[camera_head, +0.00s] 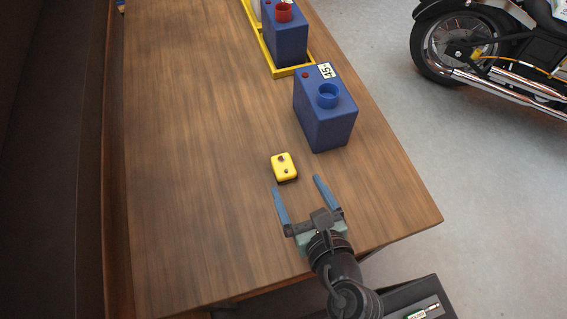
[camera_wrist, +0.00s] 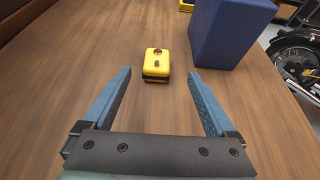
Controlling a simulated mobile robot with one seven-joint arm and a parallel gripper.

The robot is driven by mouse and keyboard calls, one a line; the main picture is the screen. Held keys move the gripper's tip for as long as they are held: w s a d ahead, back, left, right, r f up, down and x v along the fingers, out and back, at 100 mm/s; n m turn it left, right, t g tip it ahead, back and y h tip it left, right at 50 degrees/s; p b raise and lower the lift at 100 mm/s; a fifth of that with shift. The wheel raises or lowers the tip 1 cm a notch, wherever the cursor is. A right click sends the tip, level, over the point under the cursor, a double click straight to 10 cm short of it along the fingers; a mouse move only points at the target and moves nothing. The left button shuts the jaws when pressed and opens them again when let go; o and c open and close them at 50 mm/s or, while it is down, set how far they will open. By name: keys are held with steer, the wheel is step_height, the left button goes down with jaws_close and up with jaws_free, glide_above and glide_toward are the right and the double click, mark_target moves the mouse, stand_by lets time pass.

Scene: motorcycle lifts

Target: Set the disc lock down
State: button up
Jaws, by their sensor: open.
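The disc lock (camera_head: 284,167) is a small yellow block with a dark base and small knobs on top. It sits on the wooden table, just beyond my fingertips. In the wrist view the disc lock (camera_wrist: 156,65) stands ahead of the gap between the fingers, apart from both. My gripper (camera_head: 297,184) is open and empty, with its two blue fingers spread low over the table. The gripper (camera_wrist: 158,73) shows the same open fingers in the wrist view.
A blue box with a blue round cap (camera_head: 325,115) stands right of and beyond the lock. A yellow tray (camera_head: 291,72) farther back holds another blue box with a red cap (camera_head: 285,35). The table's left side (camera_head: 190,150) is clear. A motorcycle (camera_head: 490,50) stands on the floor at right.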

mark_target(284, 165)
steer(key=x, duration=0.9)
steer(key=shift+a, duration=0.2)
steer(key=shift+s, duration=0.1)
steer(key=shift+c, duration=0.2)
jaws_close()
